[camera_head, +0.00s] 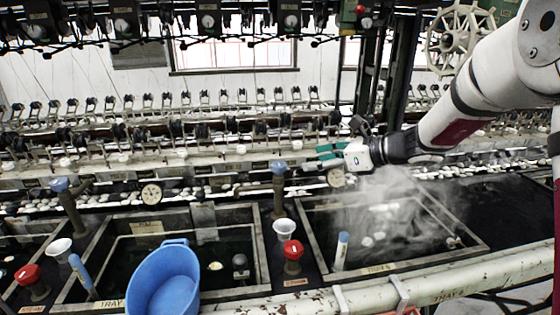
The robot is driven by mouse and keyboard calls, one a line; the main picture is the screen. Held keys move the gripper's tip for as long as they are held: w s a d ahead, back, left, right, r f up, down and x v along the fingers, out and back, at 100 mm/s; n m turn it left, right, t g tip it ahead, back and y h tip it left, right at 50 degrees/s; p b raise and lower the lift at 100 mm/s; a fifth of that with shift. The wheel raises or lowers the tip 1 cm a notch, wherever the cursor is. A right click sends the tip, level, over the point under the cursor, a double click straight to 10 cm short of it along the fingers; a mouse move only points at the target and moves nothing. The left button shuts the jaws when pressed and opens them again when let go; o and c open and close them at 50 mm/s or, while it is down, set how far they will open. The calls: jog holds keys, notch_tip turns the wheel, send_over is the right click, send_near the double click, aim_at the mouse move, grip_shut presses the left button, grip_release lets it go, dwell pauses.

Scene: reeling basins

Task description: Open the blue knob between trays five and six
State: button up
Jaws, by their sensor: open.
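A blue knob (278,167) tops an upright brownish valve post between the middle tray (262,250) and the steaming right tray (310,240). Another blue knob (60,184) is on a post at the far left, beside the middle tray's left edge. Tray labels show on the front rims, but their numbers are too small to read surely. My gripper (318,157) reaches in from the right with teal fingers pointing left. It is open and empty, to the right of the central blue knob and apart from it in the picture.
Red knobs (292,249) (27,274) and white funnels (284,231) (59,249) stand between trays. A blue bucket (164,280) sits at the middle tray's front. A pale pipe (480,272) runs along the front. Reeling machinery lines the back; steam hangs over the right tray.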

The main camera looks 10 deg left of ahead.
aim_at(279, 163)
jog(key=shift+m, duration=0.3)
jog(key=x, duration=0.9)
jog(key=w+x, duration=0.1)
jog(key=x, duration=0.4)
jog(key=shift+w+d, duration=0.1)
jog(key=shift+d, duration=0.1)
jog(key=shift+c, duration=0.6)
jog(key=c, duration=1)
